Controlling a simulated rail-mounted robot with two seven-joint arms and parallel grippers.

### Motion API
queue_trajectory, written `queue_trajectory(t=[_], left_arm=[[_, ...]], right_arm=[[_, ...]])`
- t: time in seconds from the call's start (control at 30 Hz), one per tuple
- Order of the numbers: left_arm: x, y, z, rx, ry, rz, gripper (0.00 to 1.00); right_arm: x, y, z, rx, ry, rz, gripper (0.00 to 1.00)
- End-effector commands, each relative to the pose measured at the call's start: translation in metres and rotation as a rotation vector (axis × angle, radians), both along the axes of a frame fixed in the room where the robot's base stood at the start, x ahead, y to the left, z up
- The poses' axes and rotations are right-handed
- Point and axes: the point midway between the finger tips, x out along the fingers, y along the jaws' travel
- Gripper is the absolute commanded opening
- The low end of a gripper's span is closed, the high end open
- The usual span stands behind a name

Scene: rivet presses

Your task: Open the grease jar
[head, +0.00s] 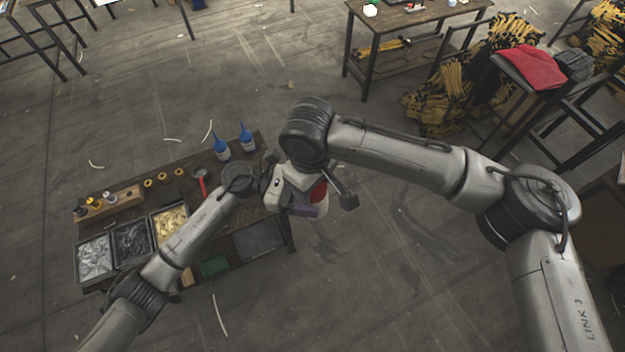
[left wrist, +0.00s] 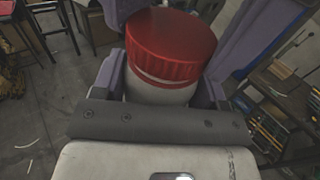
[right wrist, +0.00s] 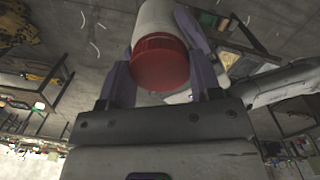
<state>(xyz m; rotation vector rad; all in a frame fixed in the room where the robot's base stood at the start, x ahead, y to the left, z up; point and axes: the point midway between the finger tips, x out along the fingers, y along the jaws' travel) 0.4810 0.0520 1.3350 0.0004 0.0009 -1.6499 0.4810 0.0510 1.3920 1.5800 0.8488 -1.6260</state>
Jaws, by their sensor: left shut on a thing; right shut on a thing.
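The grease jar has a white body (left wrist: 158,92) and a ribbed red lid (left wrist: 172,45). It is held in the air between my two grippers. In the head view only a red patch of the lid (head: 319,190) shows clearly. My left gripper (left wrist: 166,82) is shut on the white body, its purple fingers on either side. My right gripper (right wrist: 161,80) is shut at the red lid (right wrist: 160,64), with the white body (right wrist: 158,20) extending beyond it. The lid sits on the body; I cannot tell whether it is loosened. The finger contacts are partly hidden.
A dark workbench (head: 150,190) stands behind and below the left arm. Another table (head: 415,18) stands at the back. Open floor lies between them.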

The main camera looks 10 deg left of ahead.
Motion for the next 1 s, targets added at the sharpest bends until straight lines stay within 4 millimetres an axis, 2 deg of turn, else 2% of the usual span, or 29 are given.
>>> queue_trajectory(t=[0.57, 1.0], left_arm=[[0.0, 0.0, 0.001, -0.001, -0.001, 0.0, 0.0], [0.0, 0.0, 0.001, -0.001, -0.001, 0.0, 0.0]], right_arm=[[0.0, 0.0, 0.001, 0.0, 0.0, 0.0, 0.3], [0.0, 0.001, 0.013, 0.001, -0.001, 0.0, 0.3]])
